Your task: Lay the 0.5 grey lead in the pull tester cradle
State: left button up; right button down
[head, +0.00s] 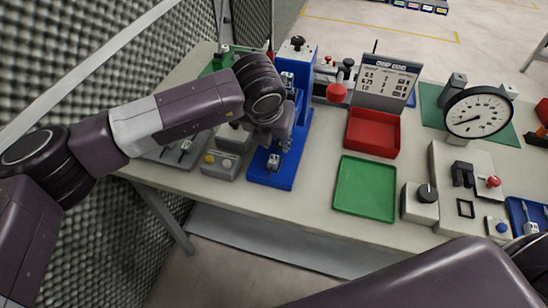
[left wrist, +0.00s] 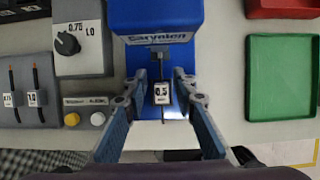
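The lead with the white 0.5 tag (left wrist: 162,93) lies on the blue base of the crimp press (left wrist: 150,18), a thin dark line running up from the tag. In the head view the tag (head: 274,161) shows on the press base. My left gripper (left wrist: 160,74) has its two fingers apart, one on each side of the lead, with gaps visible. In the head view this gripper (head: 275,143) hangs over the press base. The pull tester (head: 444,158) stands at the right, with a round dial (head: 478,115) and black holders (head: 462,174) on top. My right gripper is not seen.
A green tray (head: 365,188) and a red tray (head: 373,133) lie between press and tester. A grey knob box (head: 420,203) stands left of the tester. A grey button box (head: 220,164) sits left of the press. A grey foam wall is close on the left.

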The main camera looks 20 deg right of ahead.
aim_at(278, 150)
pick_arm(q)
jog(key=p+x, duration=0.1)
jog(key=x, duration=0.3)
jog(key=shift+s, duration=0.1)
grip_shut()
